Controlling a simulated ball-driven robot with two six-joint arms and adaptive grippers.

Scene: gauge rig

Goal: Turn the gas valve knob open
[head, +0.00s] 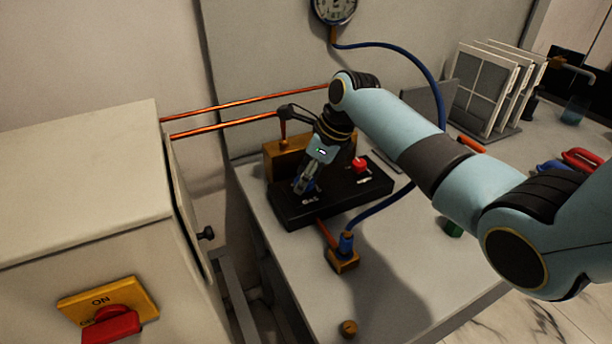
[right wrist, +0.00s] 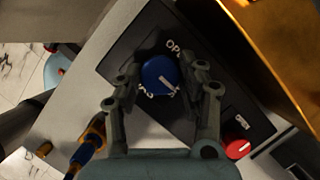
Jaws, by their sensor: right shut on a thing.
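The gas valve knob (right wrist: 160,75) is blue and round with a pale pointer line, on a black panel (head: 343,207) with white lettering. In the right wrist view, "OP" shows above the knob, and other letters below it are partly covered. My right gripper (right wrist: 163,78) is shut on the knob, one finger on each side of it. In the head view my right gripper (head: 306,184) points down at the panel's left part and mostly hides the knob. The pointer line slants across the knob toward the lower right in the right wrist view. My left gripper is not in view.
A red knob (head: 358,165) sits right of the gripper on the same panel. A brass block (head: 343,260) with a blue hose stands in front. Copper pipes (head: 225,128) run behind. A cabinet with a red switch (head: 112,324) is at left. Framed filters (head: 497,85) stand back right.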

